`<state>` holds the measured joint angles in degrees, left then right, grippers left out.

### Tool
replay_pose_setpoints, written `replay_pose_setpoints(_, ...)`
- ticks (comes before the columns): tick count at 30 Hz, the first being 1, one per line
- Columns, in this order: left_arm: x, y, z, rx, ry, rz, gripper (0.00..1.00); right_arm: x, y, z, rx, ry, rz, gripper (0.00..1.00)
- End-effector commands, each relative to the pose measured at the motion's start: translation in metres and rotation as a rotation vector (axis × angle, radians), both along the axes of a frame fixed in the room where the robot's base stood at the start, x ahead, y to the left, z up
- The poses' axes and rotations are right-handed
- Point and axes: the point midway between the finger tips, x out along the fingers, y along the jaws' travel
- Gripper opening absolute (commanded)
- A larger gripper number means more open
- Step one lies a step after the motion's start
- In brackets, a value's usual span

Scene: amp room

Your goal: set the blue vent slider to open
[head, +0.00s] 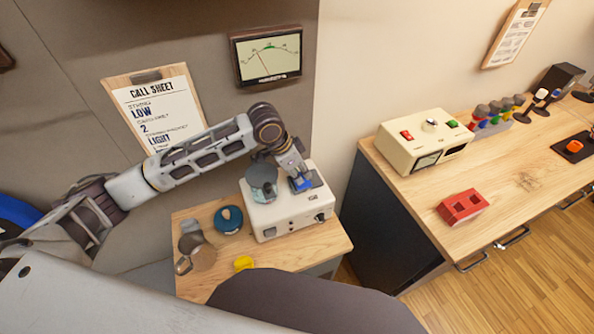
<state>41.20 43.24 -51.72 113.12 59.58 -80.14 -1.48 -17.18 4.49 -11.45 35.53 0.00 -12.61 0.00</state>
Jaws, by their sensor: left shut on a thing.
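The blue vent slider (303,185) sits on a dark plate on top of a white boxy unit (283,216) on the small wooden stand. My left gripper (300,178) reaches down from the left and is shut on the blue slider, hiding part of it. I cannot read which end of its track the slider is at. My right gripper is not in view.
A grey-green round part (262,180) stands on the unit beside the gripper. A metal jug (193,247), a blue-teal round item (228,219) and a yellow piece (243,263) are on the stand. A call sheet (150,112) and humidity meter (267,56) hang behind.

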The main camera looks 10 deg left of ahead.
Motion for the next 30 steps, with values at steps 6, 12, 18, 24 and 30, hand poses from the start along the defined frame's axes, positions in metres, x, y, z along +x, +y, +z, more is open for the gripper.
replay_pose_setpoints(6,0.008,-0.013,0.003,-0.002,-0.001,0.0,0.0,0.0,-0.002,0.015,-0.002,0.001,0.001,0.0)
replay_pose_setpoints(12,0.016,-0.024,0.003,-0.001,0.0,0.0,0.0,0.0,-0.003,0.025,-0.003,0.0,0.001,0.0)
replay_pose_setpoints(18,0.023,-0.034,0.003,-0.001,-0.001,0.0,0.0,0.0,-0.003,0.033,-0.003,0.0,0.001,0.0)
replay_pose_setpoints(24,0.025,-0.037,0.002,-0.002,-0.004,0.001,0.0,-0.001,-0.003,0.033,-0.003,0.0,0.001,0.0)
replay_pose_setpoints(30,0.025,-0.038,0.002,-0.005,-0.006,0.0,0.0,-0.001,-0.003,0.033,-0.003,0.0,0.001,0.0)
